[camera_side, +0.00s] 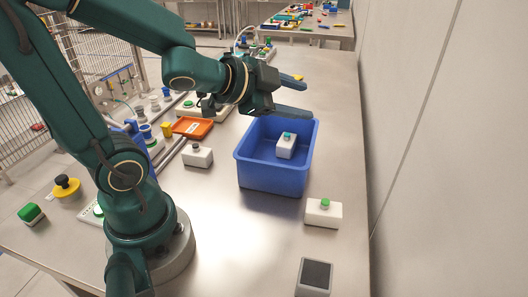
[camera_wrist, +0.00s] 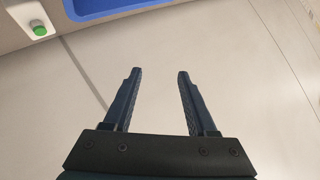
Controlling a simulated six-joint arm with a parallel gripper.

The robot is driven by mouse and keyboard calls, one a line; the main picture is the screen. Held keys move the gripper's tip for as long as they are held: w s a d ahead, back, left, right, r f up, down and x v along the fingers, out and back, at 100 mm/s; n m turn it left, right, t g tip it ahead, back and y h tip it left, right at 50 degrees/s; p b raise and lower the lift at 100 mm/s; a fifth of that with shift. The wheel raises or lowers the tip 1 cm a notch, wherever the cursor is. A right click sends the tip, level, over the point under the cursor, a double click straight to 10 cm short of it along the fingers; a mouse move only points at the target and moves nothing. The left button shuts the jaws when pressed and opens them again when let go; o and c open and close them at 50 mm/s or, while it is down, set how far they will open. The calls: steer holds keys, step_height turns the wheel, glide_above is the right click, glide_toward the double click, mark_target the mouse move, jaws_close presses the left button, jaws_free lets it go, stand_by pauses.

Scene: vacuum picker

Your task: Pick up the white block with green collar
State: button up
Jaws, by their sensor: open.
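A white block with a green round top piece (camera_side: 323,213) stands on the steel table, right of the blue bin. It also shows in the wrist view's upper left corner (camera_wrist: 38,28). Another white block with a teal-green top piece (camera_side: 286,147) sits inside the blue bin (camera_side: 272,178). Which top piece counts as a collar is hard to tell at this size. My gripper (camera_side: 305,97) is open and empty, raised above the bin's far side; its two fingers also show in the wrist view (camera_wrist: 160,72).
An orange tray (camera_side: 193,127) and several small button parts lie at the left. A dark-topped grey box (camera_side: 315,276) stands at the near table edge. The wall (camera_side: 425,120) runs close along the table's right side. The table's front middle is clear.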

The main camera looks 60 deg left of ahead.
step_height(320, 180, down, 7)
steer(key=d+m+g+h, duration=0.2)
steer(key=m+h, duration=0.2)
steer(key=h, duration=0.1)
steer(key=n+g+h, duration=0.1)
steer(key=n+h, duration=0.2)
steer(key=h, duration=0.2)
glide_toward(320, 205)
steer(key=shift+s+a+r, duration=0.25)
steer(key=shift+s+r, duration=0.5)
steer(key=shift+s, duration=0.1)
steer(key=shift+a+f+n, duration=0.25)
steer(key=shift+a+n, duration=0.05)
steer(key=shift+a, duration=0.05)
steer(key=shift+x, duration=5.9)
steer(key=shift+w+a+f, duration=0.1)
steer(key=shift+a, duration=0.1)
jaws_close()
